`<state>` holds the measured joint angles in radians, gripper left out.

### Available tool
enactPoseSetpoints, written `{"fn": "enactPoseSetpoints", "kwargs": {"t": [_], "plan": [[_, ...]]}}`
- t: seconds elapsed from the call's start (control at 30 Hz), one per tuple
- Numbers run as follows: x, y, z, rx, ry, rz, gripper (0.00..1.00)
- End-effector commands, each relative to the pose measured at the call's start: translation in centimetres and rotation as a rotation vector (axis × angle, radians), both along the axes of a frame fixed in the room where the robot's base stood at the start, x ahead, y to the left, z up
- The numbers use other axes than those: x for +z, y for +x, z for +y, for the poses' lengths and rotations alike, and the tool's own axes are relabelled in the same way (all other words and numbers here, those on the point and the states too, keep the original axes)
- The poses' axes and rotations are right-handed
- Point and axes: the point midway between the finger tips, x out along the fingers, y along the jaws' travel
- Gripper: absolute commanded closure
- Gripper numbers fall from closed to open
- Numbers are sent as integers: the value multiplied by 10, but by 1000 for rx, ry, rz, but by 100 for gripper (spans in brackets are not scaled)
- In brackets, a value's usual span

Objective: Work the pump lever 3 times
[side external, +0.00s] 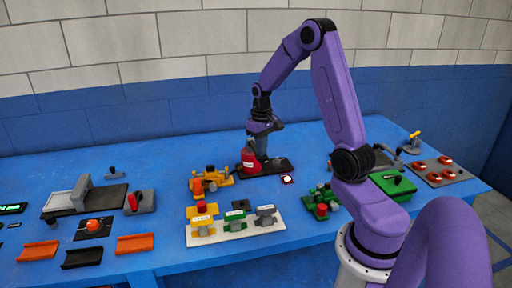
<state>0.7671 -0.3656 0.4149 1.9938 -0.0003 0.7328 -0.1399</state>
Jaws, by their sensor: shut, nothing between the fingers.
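A red body with a pale label (249,160), which looks like the pump, stands on a black base plate (280,166) near the middle of the table. My gripper (264,133) is shut and empty. It points down just above and beside the red body, over the base plate. A blue-grey upright part shows below it. The pump lever is not clear at this size and is partly hidden by my gripper. I cannot tell whether my gripper touches it.
A yellow-orange device (210,181) stands close to the left of the red body. A small white-edged button (287,179) lies in front of the base plate. A white board (237,227) with several valve-like parts is nearer. A green device (391,186) is to the right. Blue table behind is clear.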

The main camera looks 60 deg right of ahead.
Motion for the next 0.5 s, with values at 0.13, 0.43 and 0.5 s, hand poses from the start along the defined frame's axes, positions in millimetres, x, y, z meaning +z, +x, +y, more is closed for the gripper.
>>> {"fn": "enactPoseSetpoints", "kwargs": {"t": [0.13, 0.43, 0.5], "plan": [[9, 0, 0, 0, 0, 0, 100], [27, 0, 0, 0, 0, -1, 100], [29, 0, 0, 0, 0, 0, 100]]}}
